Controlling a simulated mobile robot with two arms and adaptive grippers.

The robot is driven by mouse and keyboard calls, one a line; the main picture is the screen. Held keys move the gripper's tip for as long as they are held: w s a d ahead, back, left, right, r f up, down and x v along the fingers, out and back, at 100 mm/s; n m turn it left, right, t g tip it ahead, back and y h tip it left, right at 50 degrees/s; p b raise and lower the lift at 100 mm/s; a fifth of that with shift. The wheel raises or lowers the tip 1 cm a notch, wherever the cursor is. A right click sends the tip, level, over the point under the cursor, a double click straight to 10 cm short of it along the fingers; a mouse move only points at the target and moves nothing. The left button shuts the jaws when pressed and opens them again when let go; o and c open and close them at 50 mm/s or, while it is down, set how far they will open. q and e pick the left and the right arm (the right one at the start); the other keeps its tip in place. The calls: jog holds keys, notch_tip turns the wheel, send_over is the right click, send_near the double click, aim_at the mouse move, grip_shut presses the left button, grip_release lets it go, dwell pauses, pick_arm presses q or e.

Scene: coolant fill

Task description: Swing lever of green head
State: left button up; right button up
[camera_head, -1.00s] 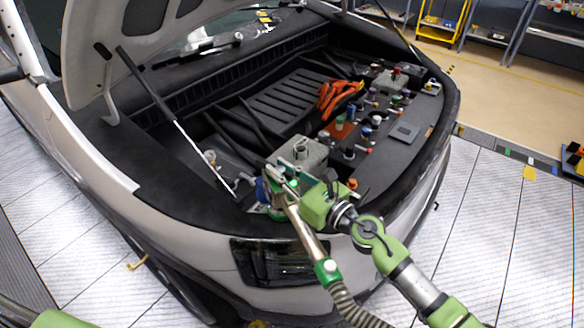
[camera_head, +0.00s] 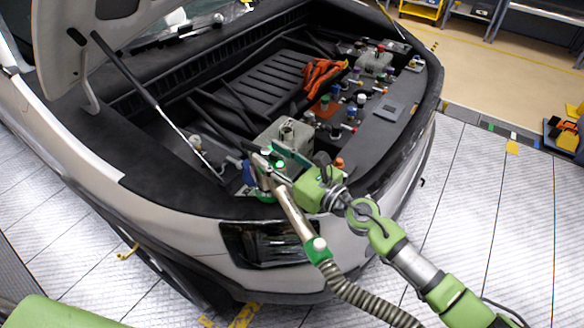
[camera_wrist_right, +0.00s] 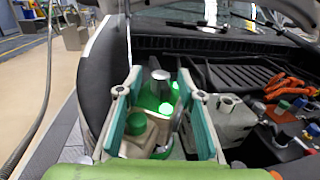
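The green head (camera_head: 265,197) sits at the front corner of the open engine bay, on the end of a metal filling pipe (camera_head: 291,213). A small green light glows on it. In the right wrist view the green head (camera_wrist_right: 149,98) lies between my right fingers, with a grey-tipped part standing up from it; I cannot tell surely if this is the lever. My right gripper (camera_head: 276,158) is at the head, its teal-padded fingers spread either side. In the wrist view the right gripper (camera_wrist_right: 161,108) looks open; contact is unclear. My left gripper is out of view.
A corrugated hose (camera_head: 368,300) runs from the pipe to lower right. A grey block (camera_head: 283,133) stands just behind the head. Orange cables (camera_head: 322,74) and several coloured caps are farther back. A raised hood (camera_head: 95,35) and its strut (camera_head: 128,72) stand at left.

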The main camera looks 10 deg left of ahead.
jog(key=v, duration=1)
jog(key=shift+s, duration=0.1)
